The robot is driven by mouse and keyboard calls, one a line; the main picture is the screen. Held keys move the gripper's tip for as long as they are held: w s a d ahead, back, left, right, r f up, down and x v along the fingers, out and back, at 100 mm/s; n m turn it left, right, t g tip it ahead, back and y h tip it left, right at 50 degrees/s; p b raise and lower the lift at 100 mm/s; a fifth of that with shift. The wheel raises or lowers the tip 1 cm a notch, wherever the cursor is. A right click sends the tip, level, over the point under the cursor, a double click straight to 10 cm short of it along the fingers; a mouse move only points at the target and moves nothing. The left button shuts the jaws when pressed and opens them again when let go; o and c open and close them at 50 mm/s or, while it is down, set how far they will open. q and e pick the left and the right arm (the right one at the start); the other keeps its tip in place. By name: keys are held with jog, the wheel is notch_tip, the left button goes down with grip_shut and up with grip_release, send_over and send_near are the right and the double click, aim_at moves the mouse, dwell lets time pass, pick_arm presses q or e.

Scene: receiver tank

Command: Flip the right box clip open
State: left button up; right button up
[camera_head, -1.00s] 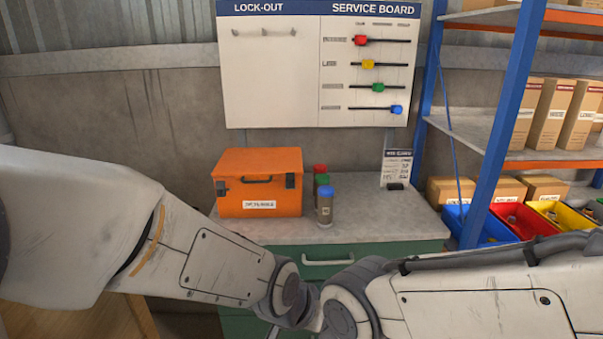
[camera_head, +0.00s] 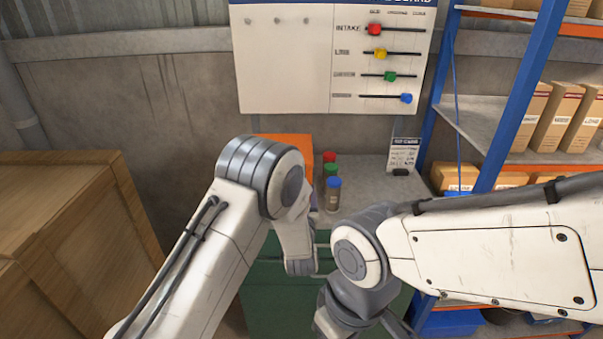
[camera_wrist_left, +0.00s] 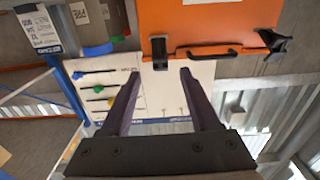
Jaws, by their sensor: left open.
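The orange box (camera_head: 292,146) stands on the grey counter, mostly hidden behind my left arm in the head view. In the left wrist view, the box (camera_wrist_left: 205,20) appears upside down across the top, with a dark handle (camera_wrist_left: 213,51) between two dark clips. The right clip (camera_wrist_left: 159,52) is on the left there and lies flat against the box face. The left clip (camera_wrist_left: 275,41) sticks outward. My left gripper (camera_wrist_left: 161,74) is open and empty, its fingertips just short of the right clip and to either side of it. My right gripper is not seen.
Several capped jars (camera_head: 333,192) stand on the counter beside the box. A service board (camera_head: 335,60) hangs on the wall behind. A blue-framed shelf (camera_head: 510,100) stands at the right, and a wooden crate (camera_head: 70,240) at the left.

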pick_arm(q)
jog(key=w+p, duration=0.2)
jog(key=w, duration=0.5)
jog(key=shift+w, duration=0.35)
grip_shut()
